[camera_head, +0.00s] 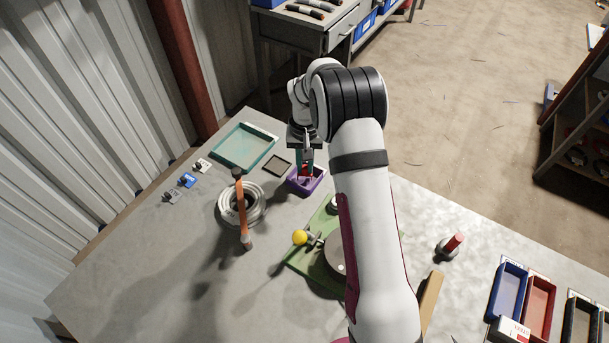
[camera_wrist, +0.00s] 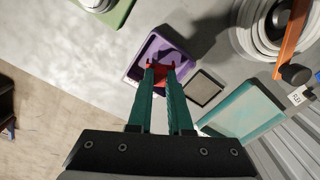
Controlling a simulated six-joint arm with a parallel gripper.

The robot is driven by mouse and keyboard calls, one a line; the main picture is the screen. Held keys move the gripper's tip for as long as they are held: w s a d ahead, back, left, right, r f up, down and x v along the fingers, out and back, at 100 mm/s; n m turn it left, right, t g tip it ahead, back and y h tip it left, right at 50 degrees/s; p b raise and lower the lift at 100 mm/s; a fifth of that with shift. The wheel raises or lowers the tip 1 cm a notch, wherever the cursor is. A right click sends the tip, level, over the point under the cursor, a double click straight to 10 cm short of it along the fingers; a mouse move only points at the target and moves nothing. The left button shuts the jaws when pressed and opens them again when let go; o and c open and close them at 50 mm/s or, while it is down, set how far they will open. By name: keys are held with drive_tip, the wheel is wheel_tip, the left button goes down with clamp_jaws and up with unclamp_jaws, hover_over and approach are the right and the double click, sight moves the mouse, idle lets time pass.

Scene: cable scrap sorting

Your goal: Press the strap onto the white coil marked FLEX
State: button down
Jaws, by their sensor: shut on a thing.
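My gripper (camera_head: 306,173) is over the purple tray (camera_head: 319,183), pointing down. Its teal fingers (camera_wrist: 161,72) are shut on a small red piece, the red strap (camera_wrist: 160,74), inside or just over the tray; I cannot tell whether it touches the tray floor. The fingers hide part of it. The white coil (camera_head: 262,204) lies on the table to the left of the tray in the head view, and shows at the top right of the wrist view (camera_wrist: 243,38). A small white marker with dark lettering (camera_wrist: 297,95) stands near the coil; the lettering is hard to read.
An orange bar (camera_head: 240,205) with dark ends crosses the coil. A teal tray (camera_head: 262,163) and small dark square (camera_head: 277,166) lie behind the purple tray. A green mat (camera_head: 300,262) with a round device and yellow knob (camera_head: 299,237) is in front. Bare table lies left of the mat.

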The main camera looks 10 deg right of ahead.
drive_tip(key=shift+r, duration=2.35)
drive_tip(key=s+a+r+n, duration=0.2)
drive_tip(key=a, duration=0.4)
drive_tip(key=s+a+r+n, duration=0.1)
drive_tip(key=s+a, duration=0.1)
drive_tip(key=a, duration=0.4)
hover_over(259, 196)
drive_tip(key=shift+f, duration=2.7)
drive_tip(key=shift+d+f, duration=0.1)
drive_tip(key=shift+f, duration=1.2)
drive_tip(key=c, duration=0.8)
unclamp_jaws()
drive_tip(key=shift+o, duration=0.2)
